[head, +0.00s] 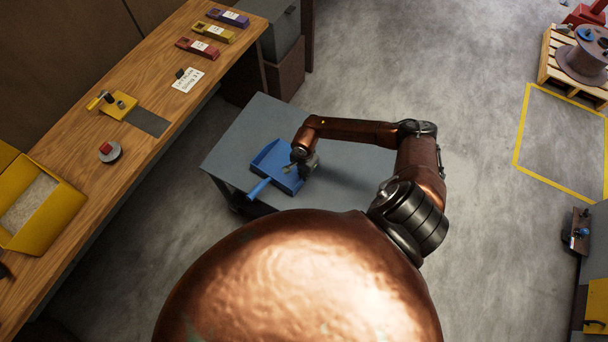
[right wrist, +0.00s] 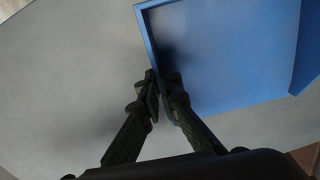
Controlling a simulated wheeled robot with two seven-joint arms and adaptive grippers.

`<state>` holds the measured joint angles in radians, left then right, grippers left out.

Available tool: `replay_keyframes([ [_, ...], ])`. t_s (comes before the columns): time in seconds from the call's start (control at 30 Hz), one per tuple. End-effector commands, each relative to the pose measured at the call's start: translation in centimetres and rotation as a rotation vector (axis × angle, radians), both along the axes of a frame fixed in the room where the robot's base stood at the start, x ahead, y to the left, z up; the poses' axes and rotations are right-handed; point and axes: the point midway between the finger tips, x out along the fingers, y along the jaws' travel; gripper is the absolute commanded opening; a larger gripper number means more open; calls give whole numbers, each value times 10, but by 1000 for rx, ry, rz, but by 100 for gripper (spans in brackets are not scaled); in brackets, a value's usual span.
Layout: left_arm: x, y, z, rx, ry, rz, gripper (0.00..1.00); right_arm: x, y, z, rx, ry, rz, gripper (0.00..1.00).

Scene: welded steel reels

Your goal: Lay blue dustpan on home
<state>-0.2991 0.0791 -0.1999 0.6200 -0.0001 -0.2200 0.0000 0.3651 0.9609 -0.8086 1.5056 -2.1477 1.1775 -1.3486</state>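The blue dustpan (head: 269,159) is on or just above the grey-topped table (head: 240,128), its handle (head: 258,188) pointing to the lower left. I cannot tell whether it touches the tabletop. My right gripper (head: 296,169) is at the pan's right side. In the right wrist view the dustpan (right wrist: 225,55) fills the upper right, and the two fingers of my right gripper (right wrist: 162,95) are closed around its thin side wall, one on each side. My left gripper is not in view. I cannot identify a spot marked as home.
A wooden workbench (head: 150,150) runs along the left, with a yellow bin (head: 45,210), a yellow tool block (head: 118,106) and colored trays (head: 212,32). A yellow floor outline (head: 517,140) and a pallet with a reel (head: 583,60) are at right. The floor between is clear.

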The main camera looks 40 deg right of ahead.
Motion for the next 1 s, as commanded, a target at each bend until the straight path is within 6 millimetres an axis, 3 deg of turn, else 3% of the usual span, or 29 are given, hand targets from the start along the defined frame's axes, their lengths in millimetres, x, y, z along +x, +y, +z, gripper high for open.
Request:
replay_keyframes([
  [1.0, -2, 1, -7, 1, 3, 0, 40, 1, 0, -6, 1, -2, 0, 0],
])
